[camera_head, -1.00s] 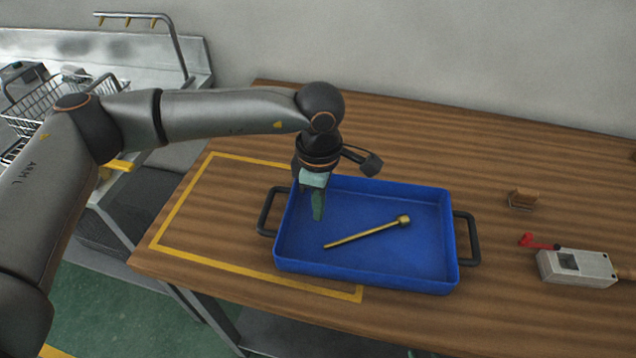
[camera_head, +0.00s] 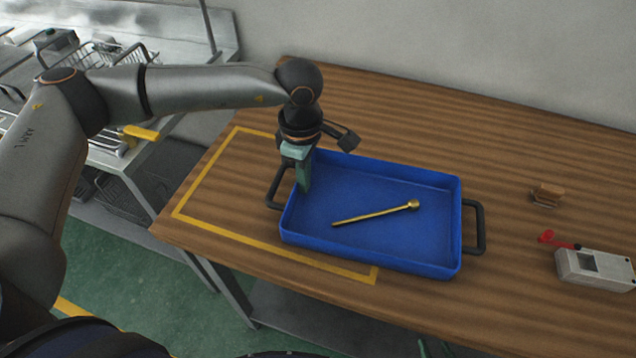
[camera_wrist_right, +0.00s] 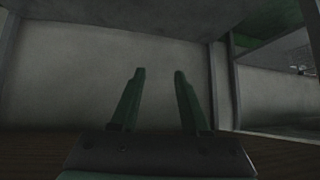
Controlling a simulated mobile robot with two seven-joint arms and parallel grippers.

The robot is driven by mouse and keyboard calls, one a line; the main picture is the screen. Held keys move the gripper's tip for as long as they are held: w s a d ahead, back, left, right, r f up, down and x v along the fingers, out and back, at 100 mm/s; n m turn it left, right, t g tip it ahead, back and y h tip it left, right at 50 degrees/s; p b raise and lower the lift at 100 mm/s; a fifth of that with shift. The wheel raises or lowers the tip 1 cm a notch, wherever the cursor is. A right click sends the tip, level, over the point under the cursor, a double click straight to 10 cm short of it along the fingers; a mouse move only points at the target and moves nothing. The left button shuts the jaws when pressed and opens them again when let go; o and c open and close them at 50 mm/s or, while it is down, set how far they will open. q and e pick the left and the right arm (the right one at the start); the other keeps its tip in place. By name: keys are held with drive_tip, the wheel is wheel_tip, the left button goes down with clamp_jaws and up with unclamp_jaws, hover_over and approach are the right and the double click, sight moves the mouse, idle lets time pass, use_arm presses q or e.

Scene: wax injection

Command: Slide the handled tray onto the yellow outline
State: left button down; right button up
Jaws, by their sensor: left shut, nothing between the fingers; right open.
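The blue handled tray (camera_head: 385,246) lies on the wooden table with a black handle at each end. Its left part overlaps the area of the yellow outline (camera_head: 207,224); the rest lies to the right of it. A brass-coloured rod with a knobbed end (camera_head: 375,213) lies in the tray. My left gripper (camera_head: 304,188) is shut and empty, pointing down at the tray's left end inside the rim; whether it touches the wall I cannot tell. My right gripper (camera_wrist_right: 155,100) is open and empty in the right wrist view, away from the tray, facing a grey wall.
A metal sink with wire baskets (camera_head: 110,55) is at the far left. The table inside the outline's left part is clear.

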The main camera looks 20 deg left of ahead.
use_arm(q)
drive_tip(key=a+b, duration=0.2)
drive_tip(key=a, duration=1.4)
drive_tip(key=shift+w+a, duration=0.15)
drive_tip(key=shift+a, duration=0.1)
use_arm(e)
drive_tip(key=shift+w+a+f+y, duration=0.2)
drive_tip(key=shift+w+a, duration=0.15)
drive_tip(key=shift+a, duration=0.15)
drive_tip(key=shift+w+a+f+y, duration=0.15)
drive_tip(key=shift+w+a, duration=0.15)
drive_tip(key=shift+a, duration=0.15)
use_arm(q)
drive_tip(key=shift+d, duration=0.1)
